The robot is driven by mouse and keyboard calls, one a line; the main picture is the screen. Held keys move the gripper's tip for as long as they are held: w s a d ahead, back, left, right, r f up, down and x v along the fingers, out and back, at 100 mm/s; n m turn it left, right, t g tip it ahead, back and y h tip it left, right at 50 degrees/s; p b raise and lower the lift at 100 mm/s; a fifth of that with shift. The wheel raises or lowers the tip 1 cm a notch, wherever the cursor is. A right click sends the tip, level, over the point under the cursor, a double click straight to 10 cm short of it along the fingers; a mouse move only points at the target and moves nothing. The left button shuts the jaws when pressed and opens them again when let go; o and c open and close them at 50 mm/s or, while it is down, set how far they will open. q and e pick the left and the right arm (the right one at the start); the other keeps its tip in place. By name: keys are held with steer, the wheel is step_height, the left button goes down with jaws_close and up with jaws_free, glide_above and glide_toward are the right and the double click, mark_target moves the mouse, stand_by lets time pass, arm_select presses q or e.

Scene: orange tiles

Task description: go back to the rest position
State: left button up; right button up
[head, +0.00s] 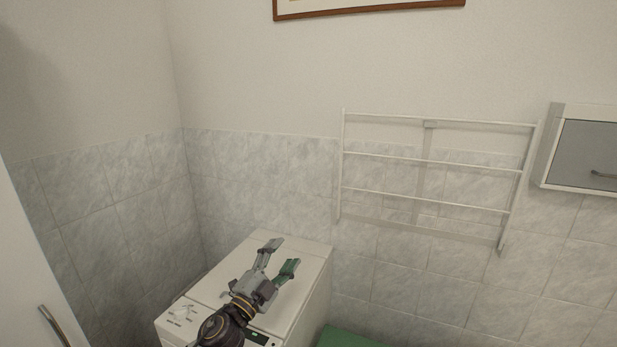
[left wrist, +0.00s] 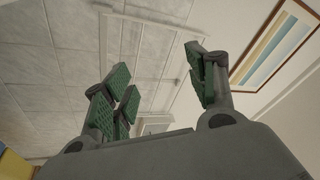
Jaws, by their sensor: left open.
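My left gripper (head: 280,257) is open and empty in the head view. It shows in front of a white top-loading appliance (head: 222,272), with its fingers pointing toward the back wall. I cannot tell how far it is above the lid. In the left wrist view its green-padded fingers (left wrist: 163,90) stand wide apart with nothing between them. Beyond them are the tiled wall and the rack. My right gripper is in neither view.
A white wall rack (head: 430,160) hangs right of the appliance. A wall cabinet (head: 585,150) is at the far right. A framed picture (head: 370,10) hangs above. A green surface (head: 345,338) lies low beside the appliance. A white panel with a metal handle (head: 52,325) stands at left.

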arm_select(q)
steer(key=s+a+f+n+g+y, duration=0.2)
steer(key=s+a+f+n+y, duration=0.2)
steer(key=a+f+n+y, duration=0.25)
steer(key=s+a+f+n+g+y, duration=0.2)
steer(key=s+a+f+n+y, duration=0.2)
steer(key=a+f+n+y, duration=0.25)
steer(key=s+a+f+n+g+h, duration=0.1)
steer(key=s+f+g, duration=0.5)
steer(key=s, duration=0.5)
steer(key=s+a+f+n+g+h, duration=0.15)
steer(key=s+f+g, duration=0.35)
steer(key=s+f, duration=0.5)
steer(key=s+f+g, duration=0.1)
steer(key=s+f, duration=0.1)
steer(key=f, duration=1.3)
steer(key=s+f, duration=0.3)
steer(key=f, duration=1.2)
steer(key=s+a+f, duration=0.2)
steer(key=s+f, duration=0.8)
steer(key=s, duration=0.1)
steer(key=s+a+f+g, duration=0.1)
steer(key=s+f, duration=0.8)
steer(key=s, duration=0.1)
steer(key=shift+s+a+f, duration=0.35)
steer(key=shift+s+a, duration=0.05)
